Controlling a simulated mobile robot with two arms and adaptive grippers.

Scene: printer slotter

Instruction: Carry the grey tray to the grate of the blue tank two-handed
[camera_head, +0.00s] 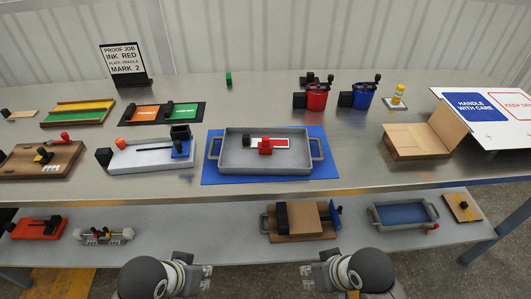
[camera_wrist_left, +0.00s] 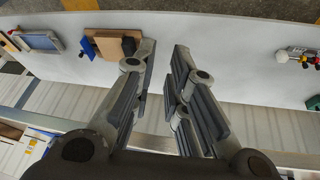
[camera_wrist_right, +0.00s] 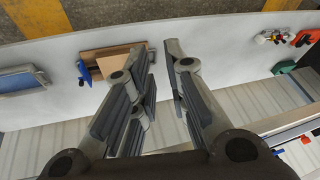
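The grey tray (camera_head: 223,155) lies on a blue mat (camera_head: 263,180) on the upper table, with a loop handle at each end. A white-and-red plate (camera_head: 280,142) and a red block (camera_head: 265,150) with a black knob are in it. A grey-rimmed basin with a blue inside (camera_head: 403,214), perhaps the blue tank, is on the lower shelf at right; I cannot make out a grate. My left gripper (camera_head: 207,277) and right gripper (camera_head: 304,277) are in front of the shelf, apart from the tray. Both are open and empty in the wrist views (camera_wrist_left: 160,85) (camera_wrist_right: 163,80).
A grey fixture (camera_head: 150,155) stands left of the tray. Red (camera_head: 317,97) and blue (camera_head: 357,97) pots and an open cardboard box (camera_head: 415,140) are to its right.

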